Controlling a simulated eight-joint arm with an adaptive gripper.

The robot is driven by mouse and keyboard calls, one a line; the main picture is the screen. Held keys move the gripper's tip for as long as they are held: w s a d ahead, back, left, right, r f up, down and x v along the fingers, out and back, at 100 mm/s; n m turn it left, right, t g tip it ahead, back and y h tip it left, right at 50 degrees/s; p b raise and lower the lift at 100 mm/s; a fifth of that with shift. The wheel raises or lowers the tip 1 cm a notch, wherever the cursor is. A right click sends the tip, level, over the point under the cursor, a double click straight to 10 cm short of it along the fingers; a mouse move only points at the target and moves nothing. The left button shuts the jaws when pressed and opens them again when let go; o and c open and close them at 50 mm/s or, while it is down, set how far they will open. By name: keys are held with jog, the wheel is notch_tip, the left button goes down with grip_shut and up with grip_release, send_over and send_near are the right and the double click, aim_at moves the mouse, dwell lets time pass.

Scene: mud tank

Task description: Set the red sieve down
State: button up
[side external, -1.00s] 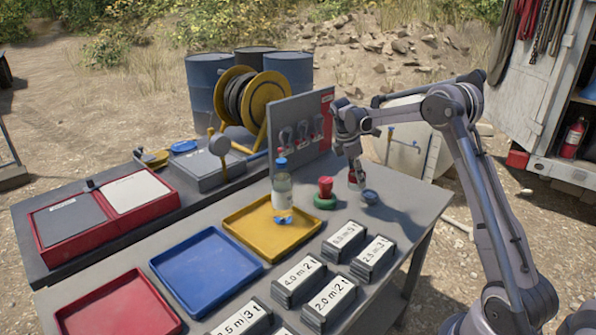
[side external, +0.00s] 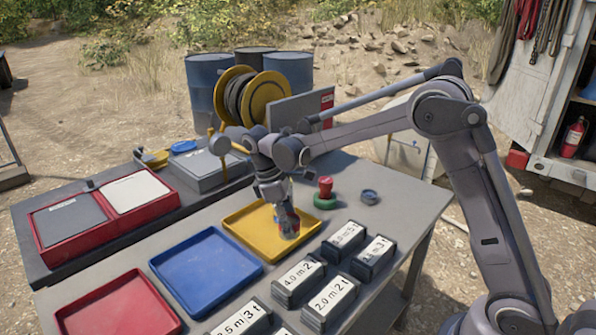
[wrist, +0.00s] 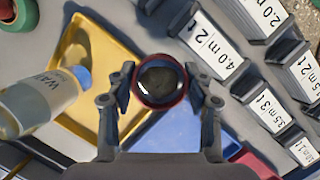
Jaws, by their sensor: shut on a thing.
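My gripper (wrist: 160,97) is shut on the red sieve (wrist: 160,104), gripping it from both sides. In the wrist view the sieve is a round red rim around a dark grey-brown middle. In the side view my gripper (side external: 289,232) points down at the front right part of the yellow tray (side external: 240,222), and its fingers hide most of the sieve. I cannot tell whether the sieve touches anything below it. The yellow tray also shows in the wrist view (wrist: 108,125), left of the sieve.
Several labelled black blocks (side external: 299,282) stand in front. A blue tray (side external: 207,272), a red tray (side external: 118,310), a red piece on a green ring (side external: 325,201) and a small grey-blue cup (side external: 370,196) are around.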

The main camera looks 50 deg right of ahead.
jog(key=shift+w+a+n, duration=0.35)
jog(key=shift+n, duration=0.45)
jog(key=w+a+r+n+t+y, duration=0.1)
jog(key=w+a+n+t, duration=0.15)
jog(key=w+n, duration=0.6)
jog(key=w+a+r+n+t, duration=0.1)
jog(key=w+r+n+t, duration=0.15)
jog(key=n, duration=1.15)
jog(key=shift+m+t, duration=0.25)
jog(key=shift+t, duration=0.15)
jog(key=w+a+f, duration=0.1)
jog(key=a+f, duration=0.1)
jog(key=a, duration=0.1)
jog(key=w+a+f, duration=0.1)
jog(key=a+f, duration=0.2)
jog(key=a, duration=0.1)
jog(key=w+a+f, duration=0.1)
jog(key=a+f, duration=0.2)
jog(key=a, duration=0.1)
jog(key=shift+w+a, duration=0.1)
jog(key=shift+w, duration=0.2)
jog(key=shift+f, duration=1.9)
jog(key=o, duration=1.2)
jog(key=shift+f, duration=0.1)
jog(key=shift+c, duration=0.2)
